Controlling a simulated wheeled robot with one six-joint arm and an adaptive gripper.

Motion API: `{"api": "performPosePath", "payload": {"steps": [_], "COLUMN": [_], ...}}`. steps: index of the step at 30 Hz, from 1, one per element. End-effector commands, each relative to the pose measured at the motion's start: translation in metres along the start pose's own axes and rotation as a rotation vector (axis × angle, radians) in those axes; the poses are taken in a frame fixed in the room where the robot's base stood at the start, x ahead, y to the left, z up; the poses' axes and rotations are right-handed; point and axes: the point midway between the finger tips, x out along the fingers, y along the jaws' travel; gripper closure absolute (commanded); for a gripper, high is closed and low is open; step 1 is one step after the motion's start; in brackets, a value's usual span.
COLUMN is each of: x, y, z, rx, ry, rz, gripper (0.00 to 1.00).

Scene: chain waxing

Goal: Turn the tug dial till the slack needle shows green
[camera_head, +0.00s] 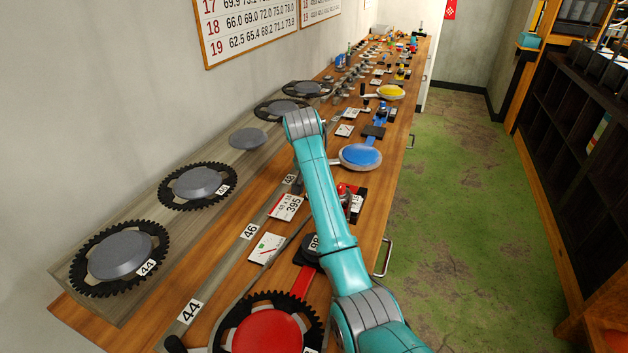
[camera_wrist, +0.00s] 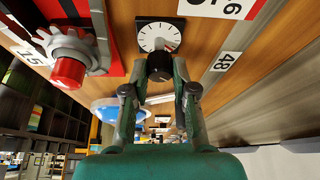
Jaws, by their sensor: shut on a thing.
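In the wrist view, a small square gauge with a white round face (camera_wrist: 158,37) and black ticks lies on the wooden bench. Red shows at the lower right of its face. The needle's exact reading is too small to tell, and I make out no green. A black round knob (camera_wrist: 160,67), which looks like the tug dial, stands in front of the gauge and hides its lower edge. My gripper (camera_wrist: 160,84) is shut on this knob, one finger on each side. In the head view my arm hides the gripper and the knob.
A red-capped part with a grey gear (camera_wrist: 68,55) stands close left of my gripper in the wrist view. A label reading 48 (camera_wrist: 227,61) lies to the right. In the head view, chainrings (camera_head: 198,186) line the wall side. A blue disc (camera_head: 360,156) stands beside my arm.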

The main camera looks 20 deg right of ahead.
Motion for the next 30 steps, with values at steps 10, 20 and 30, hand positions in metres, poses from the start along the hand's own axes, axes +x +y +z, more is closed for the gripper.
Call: {"api": "performPosePath", "payload": {"steps": [10, 20, 30], "x": [0.001, 0.0, -0.025], "y": [0.0, 0.0, -0.001], "z": [0.001, 0.0, -0.001], "rx": [0.002, 0.002, 0.002], "ry": [-0.002, -0.001, 0.002], "rz": [0.002, 0.001, -0.002], "gripper": [1.0, 0.48, 0.48]}}
